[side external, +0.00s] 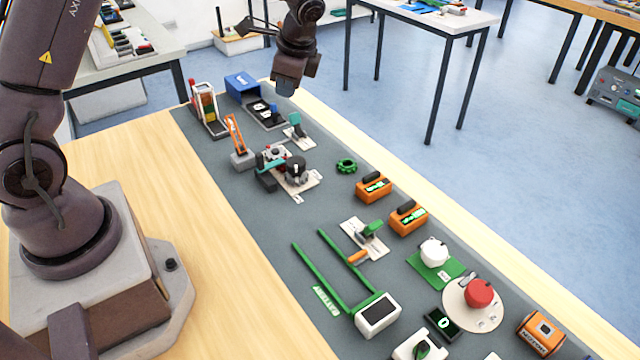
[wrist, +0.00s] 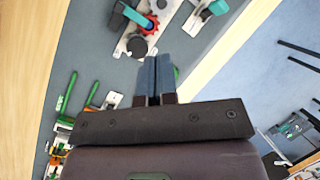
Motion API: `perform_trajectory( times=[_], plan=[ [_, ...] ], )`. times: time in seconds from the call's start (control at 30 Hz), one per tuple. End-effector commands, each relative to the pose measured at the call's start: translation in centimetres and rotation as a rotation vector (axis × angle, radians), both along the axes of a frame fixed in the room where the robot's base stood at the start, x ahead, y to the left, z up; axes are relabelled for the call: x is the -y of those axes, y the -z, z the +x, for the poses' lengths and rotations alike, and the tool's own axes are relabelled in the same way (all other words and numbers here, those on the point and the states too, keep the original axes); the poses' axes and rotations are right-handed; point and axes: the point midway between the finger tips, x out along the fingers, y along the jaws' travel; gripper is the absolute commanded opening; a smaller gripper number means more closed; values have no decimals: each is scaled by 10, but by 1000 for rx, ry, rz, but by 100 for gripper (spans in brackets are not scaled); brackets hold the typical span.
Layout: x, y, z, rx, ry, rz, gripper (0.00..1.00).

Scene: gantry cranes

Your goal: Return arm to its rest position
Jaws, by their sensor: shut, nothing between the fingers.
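My gripper (side external: 287,88) hangs in the air above the far end of the grey mat (side external: 215,170), near the table's right edge, its fingers pointing down. In the wrist view my gripper (wrist: 157,72) shows two blue-grey fingers side by side, closed with nothing between them. It touches none of the items in view. Below it are a black tray (side external: 268,120) and a small plate with a teal part (side external: 297,132). A teal, red and black mechanism on a pale plate (side external: 290,178) lies nearer; it also shows at the top of the wrist view (wrist: 143,25).
A blue bin (side external: 241,84), a small orange crane (side external: 238,140) and a green ring (side external: 347,166) stand on the mat. Orange boxes (side external: 373,188), green rails (side external: 335,265) and a red button (side external: 479,292) lie nearer. The bare wooden strip at left (side external: 170,210) is clear.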

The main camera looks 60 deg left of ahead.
Motion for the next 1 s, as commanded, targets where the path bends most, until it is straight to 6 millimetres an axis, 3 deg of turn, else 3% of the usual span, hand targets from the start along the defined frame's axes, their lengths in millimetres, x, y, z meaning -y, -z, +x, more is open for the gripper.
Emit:
perform_trajectory(
  times=[0.3, 0.63, 0.8, 1.0],
  plan=[
    [63, -81, -87, 261, -466, -153, 0],
    [115, -125, -180, 484, -733, -367, 0],
    [127, -138, -208, 578, -713, -446, 0],
    [130, -154, -215, 657, -676, -483, 0]
  ],
)
